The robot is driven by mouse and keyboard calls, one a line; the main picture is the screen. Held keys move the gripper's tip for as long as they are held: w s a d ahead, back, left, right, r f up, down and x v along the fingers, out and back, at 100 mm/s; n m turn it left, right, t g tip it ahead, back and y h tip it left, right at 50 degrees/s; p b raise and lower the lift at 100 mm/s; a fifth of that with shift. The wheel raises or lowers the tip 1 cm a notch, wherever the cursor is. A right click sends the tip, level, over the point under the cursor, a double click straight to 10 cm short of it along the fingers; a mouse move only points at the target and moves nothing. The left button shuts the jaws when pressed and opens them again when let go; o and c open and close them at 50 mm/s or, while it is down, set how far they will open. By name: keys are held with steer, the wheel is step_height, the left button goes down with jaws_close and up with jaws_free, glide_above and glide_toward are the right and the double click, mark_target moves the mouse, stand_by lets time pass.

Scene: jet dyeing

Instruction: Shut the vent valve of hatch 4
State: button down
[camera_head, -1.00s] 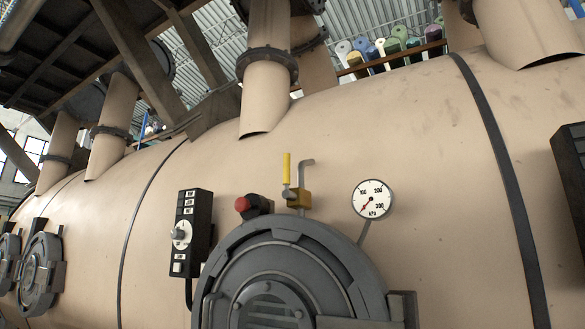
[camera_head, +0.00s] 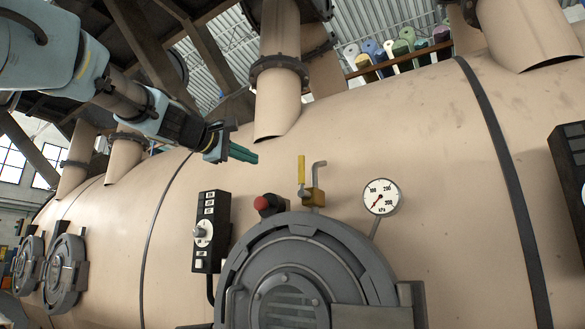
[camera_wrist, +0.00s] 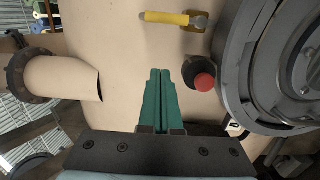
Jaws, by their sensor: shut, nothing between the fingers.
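The vent valve has a yellow lever (camera_head: 301,170) standing upright on a brass body (camera_head: 313,197), with a grey bent pipe (camera_head: 319,172) beside it. It sits on the tan vessel just above a round grey hatch (camera_head: 285,265). No hatch number is readable. In the wrist view the yellow lever (camera_wrist: 165,18) lies across the top, and the brass body (camera_wrist: 196,20) is at its right end. My gripper (camera_head: 252,155) has green fingers, shut and empty, left of the lever and apart from it. The closed fingers also show in the wrist view (camera_wrist: 160,75).
A red knob (camera_head: 268,203) sits left of the valve, close to the fingers in the wrist view (camera_wrist: 203,82). A pressure gauge (camera_head: 381,197) is right, its needle low. A black control box (camera_head: 209,232) is left. A flanged pipe (camera_head: 276,95) rises above.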

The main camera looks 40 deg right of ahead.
mark_target(301, 170)
steer(key=shift+d, duration=0.1)
steer(key=s+d+p, duration=0.1)
steer(key=d+p, duration=0.5)
steer(key=d, duration=0.5)
steer(key=shift+s+d, duration=0.2)
